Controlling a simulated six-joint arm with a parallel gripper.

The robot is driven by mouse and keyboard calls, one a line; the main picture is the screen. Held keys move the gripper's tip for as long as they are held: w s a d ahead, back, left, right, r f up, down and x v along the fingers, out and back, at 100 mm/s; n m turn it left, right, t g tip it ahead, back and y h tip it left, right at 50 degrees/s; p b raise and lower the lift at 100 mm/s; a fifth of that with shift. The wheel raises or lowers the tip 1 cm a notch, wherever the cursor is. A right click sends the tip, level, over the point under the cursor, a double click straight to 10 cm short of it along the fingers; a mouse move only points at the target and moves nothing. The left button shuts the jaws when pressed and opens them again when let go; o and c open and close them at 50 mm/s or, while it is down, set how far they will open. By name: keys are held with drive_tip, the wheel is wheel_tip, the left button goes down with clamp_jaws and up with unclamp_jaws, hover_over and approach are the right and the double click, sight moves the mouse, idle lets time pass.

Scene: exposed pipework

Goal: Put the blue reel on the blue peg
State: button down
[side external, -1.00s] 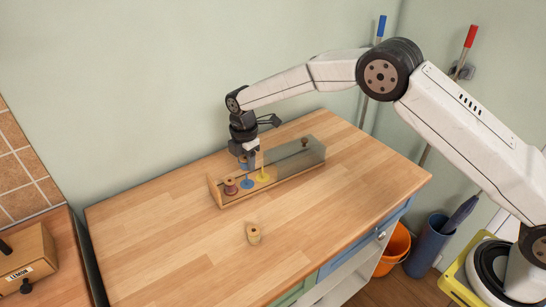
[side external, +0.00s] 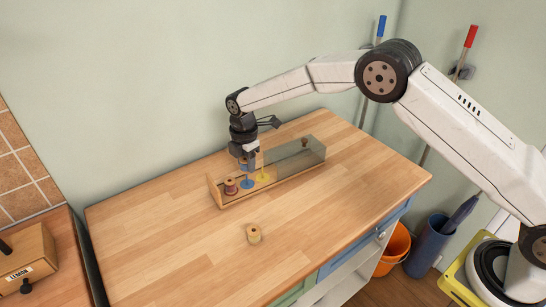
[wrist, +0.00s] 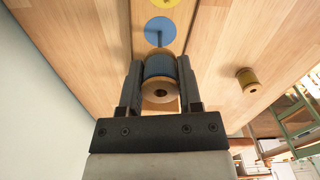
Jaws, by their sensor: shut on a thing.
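My gripper (wrist: 160,64) is shut on the blue reel (wrist: 159,67), a wooden spool wound with blue, one holed end facing the wrist camera. In the side view my gripper (side external: 248,164) points down over the wooden rack, and the reel is mostly hidden there. The blue peg (side external: 247,184) stands on a blue disc in the rack, between the reddish reel and the yellow peg. In the wrist view the blue disc (wrist: 161,31) with its thin peg lies just beyond the held reel. The reel appears off the peg, above the rack; the exact gap is unclear.
A reddish reel (side external: 230,187) sits at the rack's left end. The yellow peg (side external: 263,176) is bare. A clear cover (side external: 306,152) encloses the rack's right part. A yellow reel (side external: 254,233) stands loose on the table; the front and left table are clear.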

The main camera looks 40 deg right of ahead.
sight(248, 184)
drive_tip(key=shift+f, duration=2.65)
idle(0.4)
drive_tip(key=shift+c, duration=1)
unclamp_jaws()
drive_tip(key=shift+r, duration=0.1)
wheel_tip(248, 184, up, 8)
